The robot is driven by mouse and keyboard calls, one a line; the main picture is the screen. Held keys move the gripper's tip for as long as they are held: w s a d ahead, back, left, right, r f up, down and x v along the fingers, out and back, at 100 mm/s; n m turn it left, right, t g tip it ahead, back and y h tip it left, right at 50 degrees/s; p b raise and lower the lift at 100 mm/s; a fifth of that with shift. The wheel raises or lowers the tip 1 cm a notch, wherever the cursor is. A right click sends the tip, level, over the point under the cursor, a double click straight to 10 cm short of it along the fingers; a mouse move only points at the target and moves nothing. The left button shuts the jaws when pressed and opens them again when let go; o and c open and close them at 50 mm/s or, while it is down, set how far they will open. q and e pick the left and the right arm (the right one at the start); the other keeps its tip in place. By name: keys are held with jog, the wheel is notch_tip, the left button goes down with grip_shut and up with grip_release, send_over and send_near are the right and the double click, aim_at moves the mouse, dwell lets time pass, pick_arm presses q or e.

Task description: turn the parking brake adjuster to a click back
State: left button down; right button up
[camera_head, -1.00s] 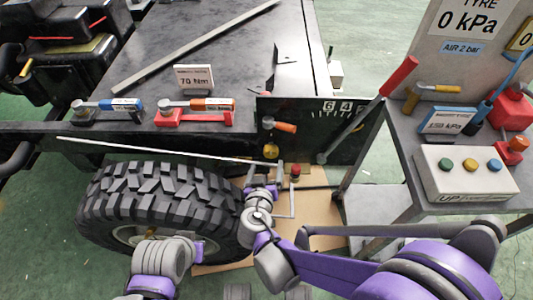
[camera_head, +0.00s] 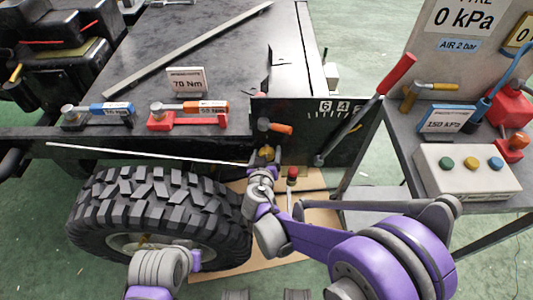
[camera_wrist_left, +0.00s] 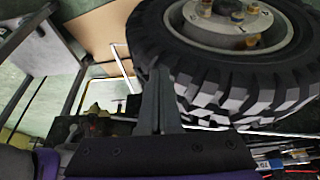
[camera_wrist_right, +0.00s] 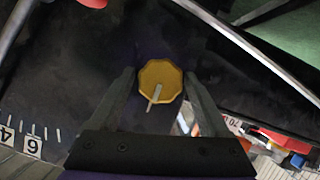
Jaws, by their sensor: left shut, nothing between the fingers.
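The adjuster looks to be the yellow many-sided knob (camera_head: 264,153) on the dark side plate, low beside the tyre. In the right wrist view the knob (camera_wrist_right: 160,80) faces me, with a pale pointer bar from its middle towards its lower edge. My right gripper (camera_head: 263,164) is at the knob. In the right wrist view its open fingers (camera_wrist_right: 160,88) lie either side of the knob, with a gap on each side; I cannot tell how deep they reach. My left gripper (camera_wrist_left: 160,75) is shut and empty, in front of the tyre (camera_wrist_left: 225,95).
The plate carries a white number scale (camera_head: 340,107) and an orange-handled part (camera_head: 275,126) above the knob. A long red-handled lever (camera_head: 398,74) leans at the right. A cart with a button box (camera_head: 466,172) stands right. Two torque wrenches (camera_head: 188,115) lie on the chassis top.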

jog(key=c, duration=1.1)
jog(key=shift+c, duration=0.2)
jog(key=shift+a+n+h, duration=0.1)
jog(key=shift+n+h, duration=0.5)
jog(key=shift+n, duration=0.3)
jog(key=shift+f+n+t+h, duration=0.15)
jog(key=shift+n+t+h, duration=0.15)
jog(key=shift+n+h, duration=0.45)
jog(key=n+h, duration=0.1)
jog(key=n, duration=0.2)
jog(key=shift+f+t+b, duration=0.1)
jog(key=shift+t+b, duration=0.2)
jog(key=shift+b, duration=0.1)
jog(key=shift+a+n+t+h+b, duration=0.1)
jog(key=shift+n+t+h+b, duration=0.4)
jog(key=shift+n, duration=0.65)
